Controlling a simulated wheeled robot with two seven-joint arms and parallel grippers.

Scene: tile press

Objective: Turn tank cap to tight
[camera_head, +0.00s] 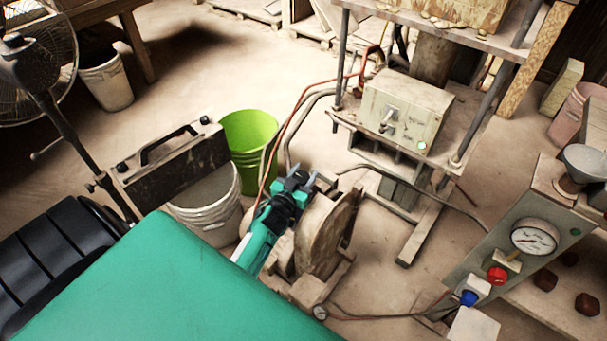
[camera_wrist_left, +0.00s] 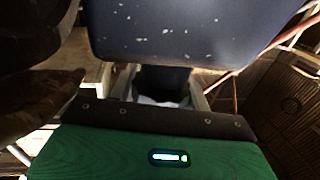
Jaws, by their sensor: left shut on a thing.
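My left gripper (camera_head: 297,183) reaches in on its green and black arm, beside the upper left of a round, worn, tan wheel-like part (camera_head: 320,235). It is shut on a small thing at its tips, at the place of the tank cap. The jaws and dark parts cover most of that thing, so I cannot see how tight it sits. In the left wrist view a dark blue, chipped block (camera_wrist_left: 190,30) fills the top, close in front of the green gripper body (camera_wrist_left: 150,158). My right gripper is not in view.
A green bucket (camera_head: 250,140) and a white bucket (camera_head: 208,205) stand left of the gripper. Hoses run close past it. The press frame (camera_head: 432,165) stands behind. A gauge panel (camera_head: 520,235) with red and blue knobs is at the right. Open floor lies behind the buckets.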

